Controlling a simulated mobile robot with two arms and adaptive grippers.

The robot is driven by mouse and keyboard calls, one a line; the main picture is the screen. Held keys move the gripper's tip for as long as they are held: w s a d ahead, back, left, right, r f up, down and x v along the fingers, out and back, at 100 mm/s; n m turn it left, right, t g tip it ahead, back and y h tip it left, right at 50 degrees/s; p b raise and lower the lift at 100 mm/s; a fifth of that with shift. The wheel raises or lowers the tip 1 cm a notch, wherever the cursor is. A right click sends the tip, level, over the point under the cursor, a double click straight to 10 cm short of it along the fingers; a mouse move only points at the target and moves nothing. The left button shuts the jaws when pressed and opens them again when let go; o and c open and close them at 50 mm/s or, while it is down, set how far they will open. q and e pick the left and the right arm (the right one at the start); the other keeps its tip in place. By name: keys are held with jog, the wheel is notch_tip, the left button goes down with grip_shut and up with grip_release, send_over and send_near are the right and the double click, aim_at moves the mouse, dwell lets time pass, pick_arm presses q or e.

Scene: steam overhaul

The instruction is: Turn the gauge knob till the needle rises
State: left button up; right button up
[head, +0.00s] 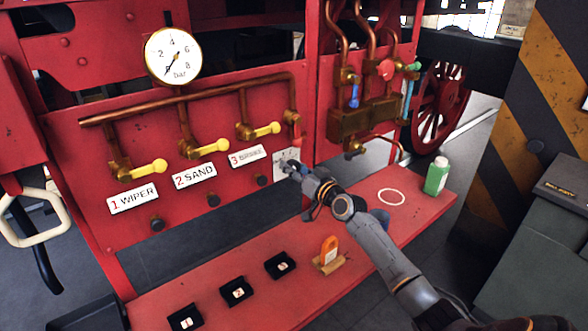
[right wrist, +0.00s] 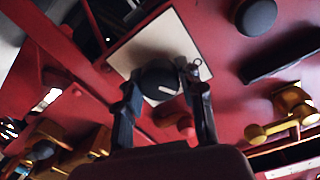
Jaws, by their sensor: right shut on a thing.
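The round white gauge (head: 173,55), marked in bar, is at the upper left of the red panel in the head view. Its dark needle points down and left, at the low end of the scale. The dark knob (right wrist: 158,80) sits on a pale square plate (right wrist: 174,32) in the right wrist view; the plate also shows in the head view (head: 280,157). My right gripper (head: 291,168) is at the plate, its fingers on both sides of the knob and shut on it. In the head view the gripper hides the knob. My left gripper is out of view.
Yellow-handled valves (head: 212,147) on copper pipes stick out left of the plate, above labels and dark buttons. A red shelf (head: 225,305) below holds small black boxes, an orange tag on a stand (head: 329,254) and a green bottle (head: 437,176). Copper pipes and coloured valves stand right.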

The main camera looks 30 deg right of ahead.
jog(key=shift+m, duration=1.1)
jog(key=shift+r, duration=0.1)
jog(key=o, duration=1.2)
jog(key=shift+c, duration=0.2)
jog(key=shift+s, duration=0.1)
jog(key=s, duration=1.2)
jog(key=shift+d, duration=0.35)
jog(key=shift+w, duration=0.1)
